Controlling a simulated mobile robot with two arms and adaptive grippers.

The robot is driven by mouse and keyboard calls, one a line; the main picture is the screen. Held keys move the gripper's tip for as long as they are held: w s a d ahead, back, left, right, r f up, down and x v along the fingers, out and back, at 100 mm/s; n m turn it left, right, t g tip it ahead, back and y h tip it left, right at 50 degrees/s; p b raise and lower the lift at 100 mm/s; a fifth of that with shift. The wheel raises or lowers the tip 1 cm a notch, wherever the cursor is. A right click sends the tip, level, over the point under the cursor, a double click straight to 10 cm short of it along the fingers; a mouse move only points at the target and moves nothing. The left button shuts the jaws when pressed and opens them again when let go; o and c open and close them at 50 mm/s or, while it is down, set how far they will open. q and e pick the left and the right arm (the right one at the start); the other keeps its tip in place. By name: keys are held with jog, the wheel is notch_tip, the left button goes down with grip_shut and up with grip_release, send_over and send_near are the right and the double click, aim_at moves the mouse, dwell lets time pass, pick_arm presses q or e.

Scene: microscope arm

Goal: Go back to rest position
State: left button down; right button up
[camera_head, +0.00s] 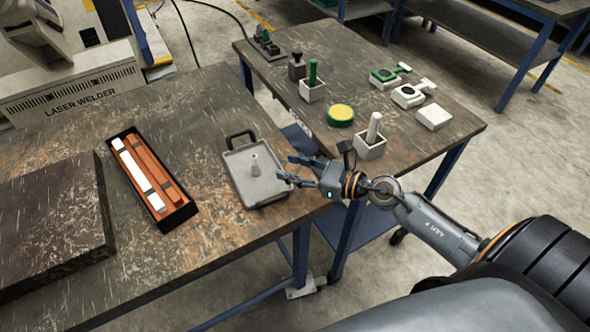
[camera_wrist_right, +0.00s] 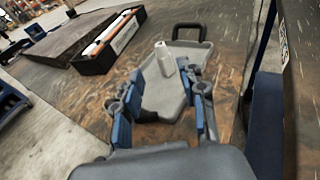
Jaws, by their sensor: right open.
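My right gripper (camera_head: 291,170) is open and empty at the right side of a grey tray (camera_head: 240,180) with a dark handle. In the right wrist view its two blue-padded fingers (camera_wrist_right: 162,120) are spread in front of the same tray (camera_wrist_right: 165,95). My left gripper is in neither view.
A black box (camera_head: 187,211) with orange and white bars lies left of the tray, beside a dark slab (camera_head: 50,220). The far table (camera_head: 375,85) holds a yellow-topped round part (camera_head: 340,113), a block with a white peg (camera_head: 371,143) and several small parts. A laser welder (camera_head: 75,85) stands at left.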

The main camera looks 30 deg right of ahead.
jog(key=shift+s+d+r, duration=0.1)
jog(key=shift+s+d, duration=0.05)
jog(key=shift+s, duration=0.1)
dwell(0.3)
